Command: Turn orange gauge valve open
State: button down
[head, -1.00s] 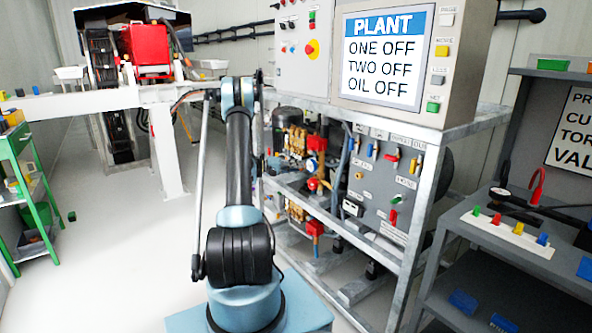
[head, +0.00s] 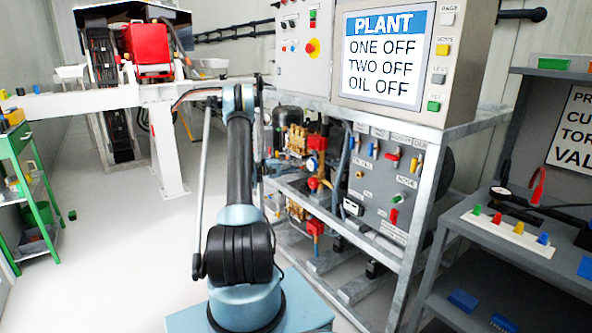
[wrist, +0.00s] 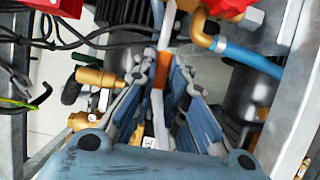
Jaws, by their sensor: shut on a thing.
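In the wrist view the two blue-grey fingers of my gripper (wrist: 164,72) are closed in on a narrow orange piece (wrist: 157,112), which looks like the handle of the orange gauge valve. A thin white strip runs above and below the orange piece, in line with it. The valve body and the way its handle points are hard to make out between the fingers.
Brass fittings (wrist: 97,77) lie close left of the fingers in the wrist view. A blue hose (wrist: 250,60) and red parts are close on the right and above. The metal pump rack (head: 425,190) has frame posts and a valve panel. Open floor (head: 110,250) lies to the left.

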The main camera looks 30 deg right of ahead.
jog(key=shift+w+f, duration=0.1)
jog(key=c, duration=1.6)
grip_release()
jog(key=shift+a, duration=0.1)
jog(key=v, duration=1.2)
